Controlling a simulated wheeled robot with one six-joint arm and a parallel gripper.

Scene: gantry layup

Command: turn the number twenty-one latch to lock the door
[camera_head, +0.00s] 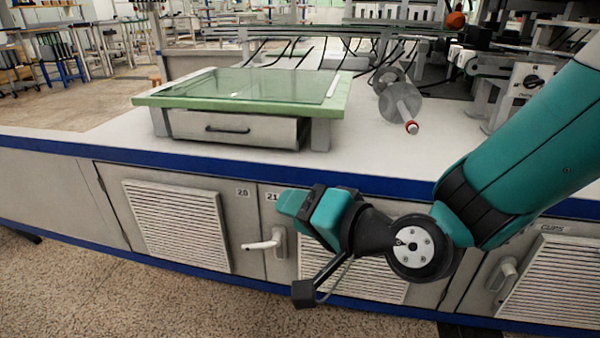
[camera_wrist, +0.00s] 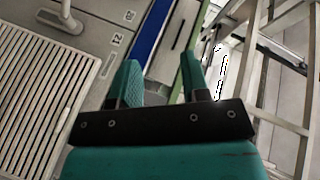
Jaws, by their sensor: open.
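The number twenty-one latch (camera_head: 278,243) is a pale lever handle on the cabinet front, at the left edge of the door marked 21 (camera_head: 300,283). Its lever lies about level and points left, over the edge of the door marked 20. My gripper (camera_head: 288,204) is open and empty, above and to the right of the latch, and apart from it. In the wrist view, the latch (camera_wrist: 62,20) shows at the top left, cut by the frame edge.
The door marked 20 (camera_head: 180,225) has a louvred vent. The blue counter edge (camera_head: 120,156) runs above the doors. A green-topped stand with a drawer (camera_head: 240,130) sits on the counter. Another latch (camera_head: 503,280) is on the cups door at right. The floor in front is clear.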

